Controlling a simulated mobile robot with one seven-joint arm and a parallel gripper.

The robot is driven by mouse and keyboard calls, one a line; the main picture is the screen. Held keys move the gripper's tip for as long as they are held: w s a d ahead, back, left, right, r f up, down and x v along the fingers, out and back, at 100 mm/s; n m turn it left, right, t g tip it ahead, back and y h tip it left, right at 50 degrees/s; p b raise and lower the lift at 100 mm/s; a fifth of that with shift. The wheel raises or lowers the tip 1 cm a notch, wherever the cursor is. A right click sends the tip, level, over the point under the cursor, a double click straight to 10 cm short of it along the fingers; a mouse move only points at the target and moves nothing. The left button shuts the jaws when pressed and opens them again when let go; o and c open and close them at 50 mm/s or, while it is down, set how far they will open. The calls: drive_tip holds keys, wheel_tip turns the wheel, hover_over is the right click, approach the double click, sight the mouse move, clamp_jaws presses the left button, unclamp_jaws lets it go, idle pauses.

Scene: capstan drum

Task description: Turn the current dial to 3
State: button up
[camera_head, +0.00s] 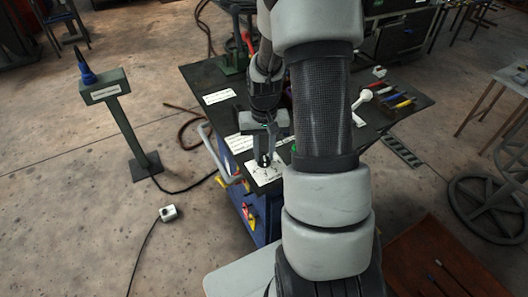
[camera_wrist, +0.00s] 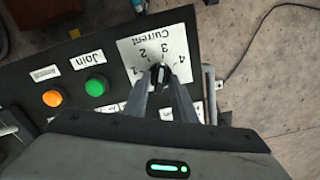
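The current dial (camera_wrist: 160,75) is a small dark knob on a white plate (camera_wrist: 141,53) marked "Current" with the numbers 1 to 4, upside down in the wrist view. The plate also shows in the head view (camera_head: 265,176) at the near corner of the dark tabletop. My gripper (camera_wrist: 161,78) points down at the dial, its fingertips close on both sides of the knob and seemingly touching it. The fingers partly hide the knob, and I cannot read its pointer surely. In the head view my gripper (camera_head: 264,160) stands over the plate.
An orange button (camera_wrist: 53,98) and a green button (camera_wrist: 97,85) labelled "Join" sit beside the plate. Coloured-handled tools (camera_head: 398,103) and a white object (camera_head: 365,97) lie on the bench. A post with a box (camera_head: 105,88) stands on the floor at left.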

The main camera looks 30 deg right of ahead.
drive_tip(key=shift+o, duration=0.4)
wheel_tip(320, 180, up, 18)
drive_tip(key=p, duration=0.2)
drive_tip(key=shift+f, duration=0.25)
wheel_tip(320, 180, up, 17)
drive_tip(key=n+t+p, duration=0.3)
drive_tip(key=p, duration=0.3)
hover_over(263, 156)
drive_tip(key=s+a, duration=0.7)
drive_tip(key=s, duration=0.2)
drive_tip(key=s+a+r+n+t+p, duration=0.1)
drive_tip(key=s+a+r, duration=0.3)
drive_tip(key=s, duration=0.4)
drive_tip(key=shift+a+r+t+p, duration=0.25)
drive_tip(key=shift+a+t+p, duration=0.55)
drive_tip(key=shift+a+p, duration=0.1)
